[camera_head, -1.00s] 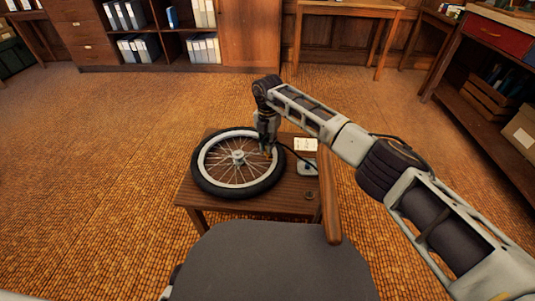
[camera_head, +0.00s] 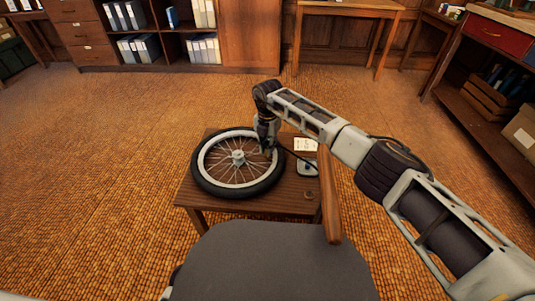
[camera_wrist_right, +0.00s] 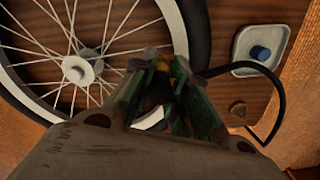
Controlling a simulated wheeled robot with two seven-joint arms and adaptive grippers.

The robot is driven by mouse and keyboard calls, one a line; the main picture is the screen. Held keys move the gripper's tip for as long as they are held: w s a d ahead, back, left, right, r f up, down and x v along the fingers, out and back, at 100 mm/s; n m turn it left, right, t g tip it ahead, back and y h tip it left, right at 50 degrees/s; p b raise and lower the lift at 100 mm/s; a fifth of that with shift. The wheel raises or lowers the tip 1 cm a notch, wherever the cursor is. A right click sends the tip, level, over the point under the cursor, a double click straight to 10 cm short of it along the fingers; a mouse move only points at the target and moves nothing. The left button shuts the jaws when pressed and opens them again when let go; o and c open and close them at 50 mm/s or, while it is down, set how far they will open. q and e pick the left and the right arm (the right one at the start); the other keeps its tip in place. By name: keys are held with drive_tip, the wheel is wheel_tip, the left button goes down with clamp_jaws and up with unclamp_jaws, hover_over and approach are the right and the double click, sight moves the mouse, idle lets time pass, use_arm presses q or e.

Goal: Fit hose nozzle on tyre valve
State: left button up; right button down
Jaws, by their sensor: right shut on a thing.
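The wheel (camera_head: 207,182) with its black tyre and pale rim lies flat on a small wooden table (camera_head: 293,205). My right gripper (camera_head: 267,150) points down over the right part of the wheel, by the inner side of the rim. In the right wrist view my right gripper (camera_wrist_right: 163,75) is shut on the hose nozzle (camera_wrist_right: 161,67), a brassy piece between the fingers. My left gripper is not in view.
A white card (camera_head: 305,144) stands at the table's back right. A small round brown piece (camera_head: 309,195) lies at its front right. Open floor lies to the left.

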drive_tip(key=shift+f, duration=0.3)
drive_tip(key=c, duration=1.3)
unclamp_jaws()
drive_tip(key=shift+r, duration=5.95)
drive_tip(key=shift+r, duration=0.15)
wheel_tip(320, 180, up, 8)
drive_tip(key=p, duration=0.8)
drive_tip(key=shift+r+p, duration=0.25)
drive_tip(key=shift+p, duration=0.15)
drive_tip(key=shift+r+p, duration=0.55)
drive_tip(key=shift+r, duration=0.05)
